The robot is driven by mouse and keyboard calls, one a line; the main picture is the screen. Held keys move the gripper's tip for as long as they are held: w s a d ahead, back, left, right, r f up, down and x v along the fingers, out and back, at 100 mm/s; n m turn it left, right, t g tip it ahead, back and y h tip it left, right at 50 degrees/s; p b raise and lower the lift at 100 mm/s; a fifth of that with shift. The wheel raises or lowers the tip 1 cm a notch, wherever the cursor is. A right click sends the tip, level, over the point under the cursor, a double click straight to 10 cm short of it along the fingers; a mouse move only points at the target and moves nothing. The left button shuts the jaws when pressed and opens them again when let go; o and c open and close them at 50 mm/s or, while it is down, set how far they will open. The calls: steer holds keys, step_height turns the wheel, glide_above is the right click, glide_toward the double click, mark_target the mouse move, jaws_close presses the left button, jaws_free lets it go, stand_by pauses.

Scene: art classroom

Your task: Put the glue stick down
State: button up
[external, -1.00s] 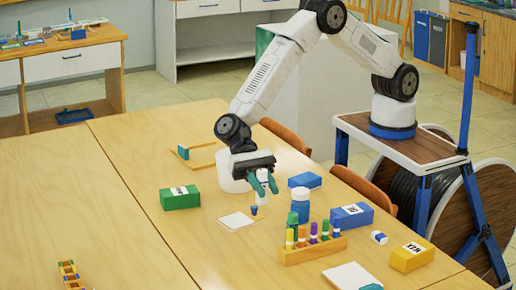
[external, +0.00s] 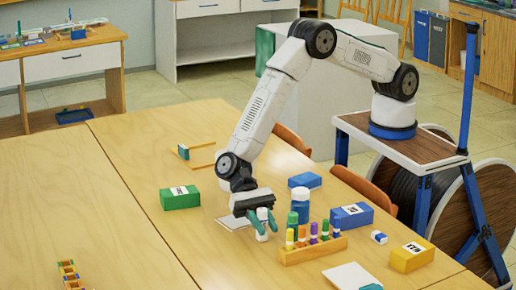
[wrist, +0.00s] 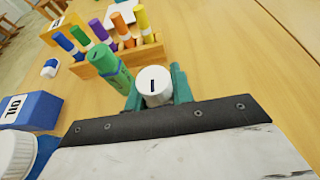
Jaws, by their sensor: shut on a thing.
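My gripper (external: 264,221) is low over the table, with teal fingers shut on a white cylinder, which I take as the glue stick (external: 262,236). In the wrist view the glue stick (wrist: 154,84) shows its round white top with a dark slot, between the fingers (wrist: 156,88). It looks roughly upright. Its lower end is close to the table (external: 120,180); I cannot tell whether it touches. A green stick or tube (wrist: 110,70) stands just beside it, and also shows in the external view (external: 293,221).
The marker rack (external: 315,250) is close to the right, with a blue-and-white jar (external: 300,203) behind. A blue box (external: 352,216), a yellow box (external: 412,256) and a green box (external: 180,199) lie around. A white sheet (external: 232,223) is partly behind my gripper. The table's left is mostly clear.

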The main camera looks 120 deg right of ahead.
steer(key=shift+f, duration=0.1)
steer(key=o, duration=1)
steer(key=v, duration=1.1)
steer(key=shift+d, duration=0.2)
steer(key=shift+d+r, duration=0.25)
steer(key=shift+d, duration=0.05)
steer(key=shift+r, duration=0.1)
